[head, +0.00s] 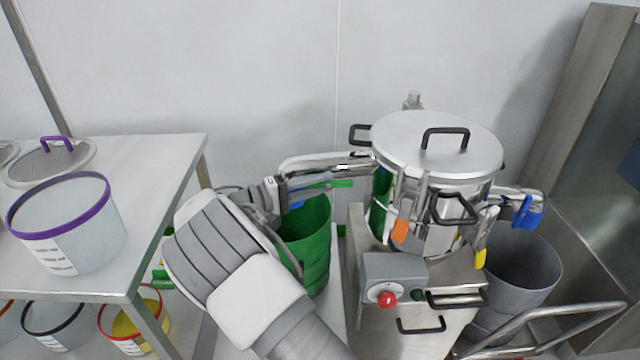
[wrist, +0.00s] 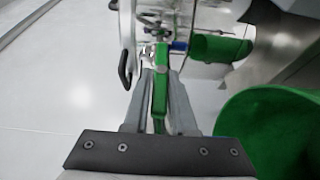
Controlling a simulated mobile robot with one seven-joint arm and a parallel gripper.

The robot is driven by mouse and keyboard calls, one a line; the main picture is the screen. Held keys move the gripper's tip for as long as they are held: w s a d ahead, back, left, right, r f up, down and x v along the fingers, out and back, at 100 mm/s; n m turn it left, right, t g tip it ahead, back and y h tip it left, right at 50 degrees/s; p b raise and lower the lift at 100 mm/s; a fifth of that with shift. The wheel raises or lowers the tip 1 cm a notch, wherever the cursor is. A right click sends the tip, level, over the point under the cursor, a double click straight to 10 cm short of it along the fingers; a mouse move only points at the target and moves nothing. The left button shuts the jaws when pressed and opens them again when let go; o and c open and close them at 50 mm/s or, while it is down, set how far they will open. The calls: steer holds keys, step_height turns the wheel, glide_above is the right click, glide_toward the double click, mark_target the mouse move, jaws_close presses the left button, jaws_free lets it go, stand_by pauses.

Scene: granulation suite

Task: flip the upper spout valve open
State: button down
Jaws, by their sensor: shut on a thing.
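The machine is a steel vessel with a round lid (head: 420,140). Its upper spout (head: 305,162) sticks out to the left, above a green bin (head: 312,235). The green valve handle (head: 342,184) shows just below this spout. In the wrist view the green handle (wrist: 160,95) runs lengthwise between my two fingers. My gripper (head: 318,182) reaches in from the left and is shut on this handle. The link between handle and valve is small and partly hidden, so its exact angle is unclear. My arm covers part of the green bin.
A second spout on the right has a blue handle (head: 528,210) above a grey bin (head: 515,275). A control box (head: 392,272) with a red knob is on the front. A table (head: 165,160) with a purple-rimmed tub (head: 75,245) stands left. A metal rail (head: 560,318) is front right.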

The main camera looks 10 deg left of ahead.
stand_by(0.5)
steer(key=c, duration=0.7)
jaws_free()
steer(key=p+v, duration=0.1)
steer(key=v, duration=1.1)
steer(key=shift+f, duration=0.1)
steer(key=shift+s+d, duration=0.1)
